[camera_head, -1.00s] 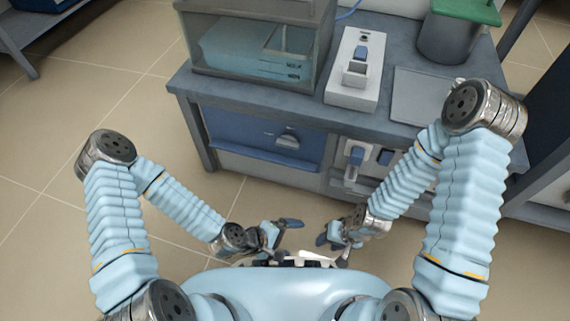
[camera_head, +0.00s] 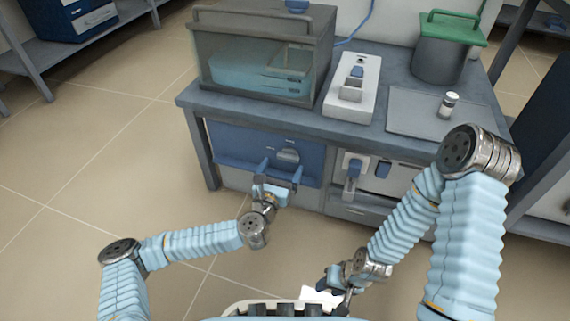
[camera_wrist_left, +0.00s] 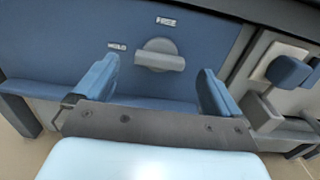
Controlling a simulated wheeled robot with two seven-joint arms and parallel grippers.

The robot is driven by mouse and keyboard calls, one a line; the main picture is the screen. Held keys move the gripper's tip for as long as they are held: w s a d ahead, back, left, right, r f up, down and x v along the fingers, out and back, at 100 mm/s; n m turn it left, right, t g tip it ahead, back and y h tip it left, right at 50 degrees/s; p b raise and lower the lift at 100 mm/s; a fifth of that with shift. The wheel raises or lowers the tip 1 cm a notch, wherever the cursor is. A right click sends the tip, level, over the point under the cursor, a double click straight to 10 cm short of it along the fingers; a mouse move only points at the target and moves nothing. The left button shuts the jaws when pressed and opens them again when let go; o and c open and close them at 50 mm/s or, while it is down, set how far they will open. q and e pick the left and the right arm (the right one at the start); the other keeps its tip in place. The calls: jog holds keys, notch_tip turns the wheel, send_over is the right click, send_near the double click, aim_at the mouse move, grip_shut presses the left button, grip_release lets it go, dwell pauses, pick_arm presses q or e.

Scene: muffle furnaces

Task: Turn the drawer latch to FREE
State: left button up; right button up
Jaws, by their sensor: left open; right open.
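The drawer latch is a grey knob with a raised bar (camera_head: 288,155) on the blue drawer front (camera_head: 235,143); it also shows in the left wrist view (camera_wrist_left: 160,56). Its bar lies nearly level there. The FREE label (camera_wrist_left: 166,21) is above the knob, and the HELD label (camera_wrist_left: 117,45) is to its upper left. My left gripper (camera_head: 280,170) is open in front of the drawer, fingers pointing at it. In the wrist view its fingers (camera_wrist_left: 158,68) stand left and right of the knob, apart from it. My right gripper (camera_head: 338,283) is low near my base, open and empty.
A bench (camera_head: 390,143) carries a glass-fronted tank (camera_head: 255,85), a white switch box (camera_head: 352,88), a green-lidded pot (camera_head: 443,55) and a small vial (camera_head: 449,104). Right of the drawer is a grey panel with blue-handled parts (camera_head: 354,167). The floor on the left is clear.

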aim_at(287, 158)
pick_arm(q)
jog(key=shift+x, duration=1.75)
jog(key=shift+c, duration=0.3)
jog(key=c, duration=1)
